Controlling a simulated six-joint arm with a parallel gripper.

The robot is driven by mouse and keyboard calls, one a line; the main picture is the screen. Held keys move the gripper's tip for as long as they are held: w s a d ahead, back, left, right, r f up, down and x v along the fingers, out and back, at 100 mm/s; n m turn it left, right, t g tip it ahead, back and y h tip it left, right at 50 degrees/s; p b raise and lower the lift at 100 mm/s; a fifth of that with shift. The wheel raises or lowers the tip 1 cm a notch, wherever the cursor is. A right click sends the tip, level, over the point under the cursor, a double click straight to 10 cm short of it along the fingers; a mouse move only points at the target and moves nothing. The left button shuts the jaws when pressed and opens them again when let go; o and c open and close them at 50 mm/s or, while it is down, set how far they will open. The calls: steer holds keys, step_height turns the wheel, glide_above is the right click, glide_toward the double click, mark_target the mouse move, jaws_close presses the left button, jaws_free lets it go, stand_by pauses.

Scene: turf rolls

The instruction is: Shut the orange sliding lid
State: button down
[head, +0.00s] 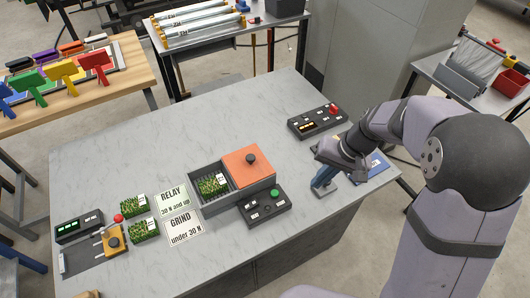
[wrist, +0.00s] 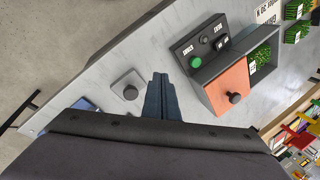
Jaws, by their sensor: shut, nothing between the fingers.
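The orange sliding lid (head: 246,170) with its black knob (head: 250,158) lies over the right part of a dark grey box (head: 211,204). The box's left part is open, and a green turf roll (head: 212,186) with a white label shows inside. The lid (wrist: 229,79) and knob (wrist: 236,97) also show at the right of the wrist view, with turf beyond. My gripper (head: 319,186) is to the right of the box, apart from the lid, pointing down near the table. Its blue fingers (wrist: 160,78) are shut and empty.
A black control box with a green button (head: 274,193) stands just in front of the box. A black panel (head: 316,123) with a red button is behind my gripper. RELAY (head: 172,199) and GRIND (head: 182,228) signs and turf rolls (head: 134,206) lie left.

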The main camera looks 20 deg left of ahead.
steer(key=w+a+r+n+t+y, duration=0.1)
steer(key=w+a+r+n+y, duration=0.2)
steer(key=w+a+r+n, duration=0.2)
steer(key=shift+w+a+r+n+y, duration=0.35)
steer(key=shift+a+r+n, duration=0.65)
steer(key=shift+r, duration=0.75)
steer(key=shift+a, duration=0.15)
steer(key=p, duration=0.5)
glide_above(265, 163)
steer(key=f, duration=0.7)
steer(key=shift+w+d+f, duration=0.15)
steer(key=shift+d+f, duration=0.2)
steer(key=shift+f, duration=0.05)
steer(key=shift+a+f, duration=0.1)
steer(key=shift+a, duration=0.2)
steer(key=shift+a, duration=0.1)
